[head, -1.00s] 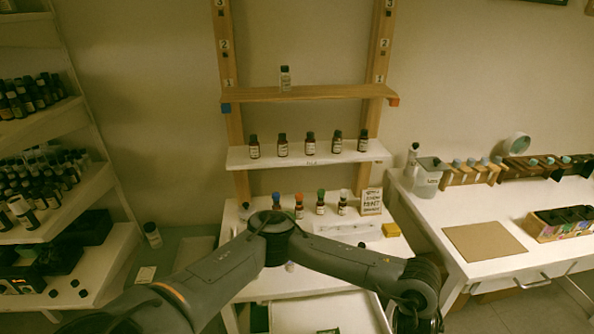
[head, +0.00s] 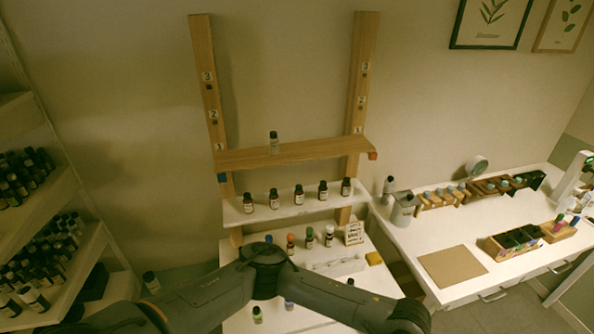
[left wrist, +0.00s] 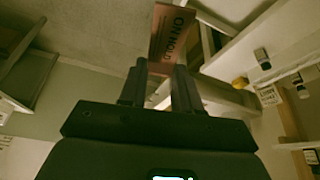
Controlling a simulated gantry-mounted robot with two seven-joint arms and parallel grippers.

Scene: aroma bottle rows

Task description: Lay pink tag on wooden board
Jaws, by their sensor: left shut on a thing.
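In the left wrist view, my left gripper (left wrist: 160,78) is shut on a pinkish tag (left wrist: 172,38) printed "ON HOLD". The tag sticks out beyond the fingertips, clear of any surface. In the head view my left arm runs along the bottom edge; its gripper and the tag are out of that picture. A wooden shelf board (head: 310,149) spans two uprights, with one small bottle (head: 274,143) on it. A flat tan square board (head: 452,267) lies bare on the right-hand table. I cannot tell from its look whether it is wood. My right gripper is not in view.
A white shelf (head: 325,200) with several dark bottles sits below the wooden one. More bottles, a small sign (head: 354,233) and a yellow block (head: 374,258) stand on the table beneath. A box (head: 516,242) of dark items is right of the tan board.

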